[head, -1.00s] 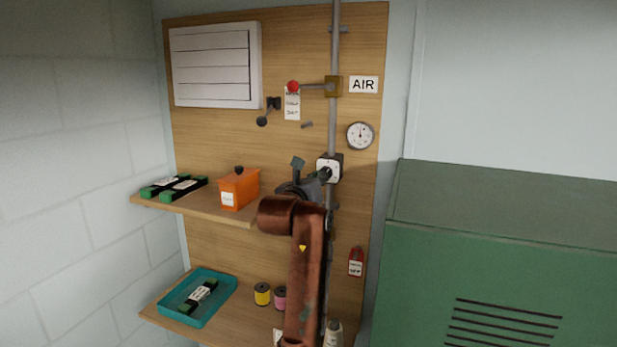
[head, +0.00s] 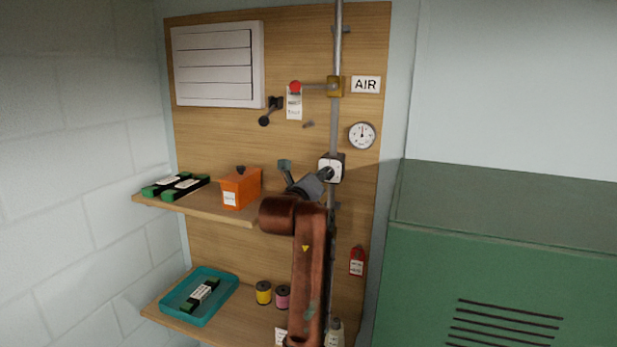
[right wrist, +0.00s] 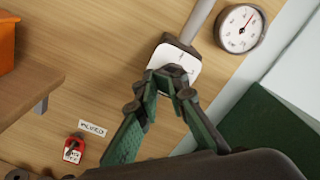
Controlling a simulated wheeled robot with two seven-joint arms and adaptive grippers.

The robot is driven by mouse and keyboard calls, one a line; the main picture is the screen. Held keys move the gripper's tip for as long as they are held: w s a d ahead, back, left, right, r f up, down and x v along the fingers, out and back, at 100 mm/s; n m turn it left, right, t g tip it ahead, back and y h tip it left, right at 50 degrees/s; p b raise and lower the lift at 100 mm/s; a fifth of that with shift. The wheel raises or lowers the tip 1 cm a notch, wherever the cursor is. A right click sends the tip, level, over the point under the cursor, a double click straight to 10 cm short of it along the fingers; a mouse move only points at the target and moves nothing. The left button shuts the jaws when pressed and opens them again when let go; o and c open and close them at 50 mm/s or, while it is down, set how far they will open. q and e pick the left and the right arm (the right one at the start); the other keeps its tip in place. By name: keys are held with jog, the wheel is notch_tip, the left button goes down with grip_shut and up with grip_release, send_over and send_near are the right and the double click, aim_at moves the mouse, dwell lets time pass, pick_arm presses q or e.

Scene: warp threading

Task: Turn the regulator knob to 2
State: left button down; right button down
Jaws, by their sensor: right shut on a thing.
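The regulator (head: 337,165) is a dark block with a white dial face on the vertical air pipe. Its dial also shows in the right wrist view (right wrist: 186,58), with small marks too faint to read. The dark regulator knob (right wrist: 174,71) sits at the lower part of the dial, partly hidden by the fingertips. My right gripper (right wrist: 168,82) is shut on the knob, one finger on each side. In the head view my right gripper (head: 325,174) reaches the regulator's front and hides the knob. My left gripper is not in view.
A round pressure gauge (head: 362,135) hangs up and right of the regulator, below the AIR sign (head: 366,85). A red-knobbed lever (head: 295,87) is higher on the pipe. An orange box (head: 241,188) stands on the shelf to the left. A green cabinet (head: 500,250) is at right.

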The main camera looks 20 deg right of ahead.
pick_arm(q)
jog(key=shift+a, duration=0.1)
pick_arm(e)
jog(key=shift+s+d+r, duration=0.2)
jog(key=shift+d+r, duration=0.3)
jog(key=shift+d, duration=0.15)
jog(key=c, duration=2.5)
grip_release()
jog(key=o, duration=0.5)
jog(key=shift+s+d+f, duration=0.1)
jog(key=shift+s+d, duration=0.05)
jog(key=shift+d, duration=0.3)
jog(key=o, duration=0.5)
jog(key=shift+d+f, duration=0.3)
jog(key=shift+d, duration=0.3)
jog(key=shift+c, duration=0.2)
send_near(332, 175)
jog(key=s+a, duration=0.2)
jog(key=a, duration=0.2)
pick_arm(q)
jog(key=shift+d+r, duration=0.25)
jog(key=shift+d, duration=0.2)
pick_arm(e)
jog(key=shift+r, duration=0.1)
jog(key=shift+d, duration=0.15)
